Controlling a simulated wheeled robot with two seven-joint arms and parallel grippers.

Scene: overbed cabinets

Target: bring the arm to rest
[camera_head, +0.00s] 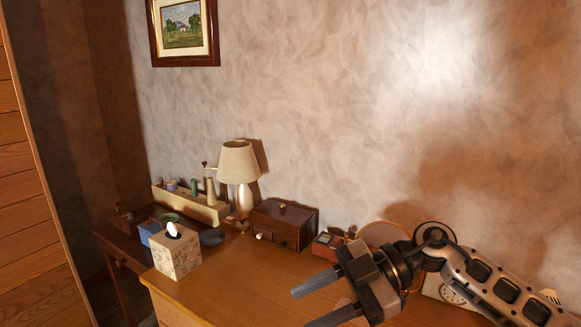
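My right gripper (303,307) reaches in from the right side of the head view, above the wooden dresser top. Its two grey fingers point left and are spread apart, with nothing between them. The arm behind it slopes down to the lower right corner and hides part of the dresser and some things near the wall. My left arm and gripper are not in view.
On the dresser (222,284) stand a tissue box (176,254), a lamp (239,163), a dark drawer box (283,224) and a small red object (326,245). A clock (452,293) is partly hidden behind my arm. The dresser's front middle looks clear.

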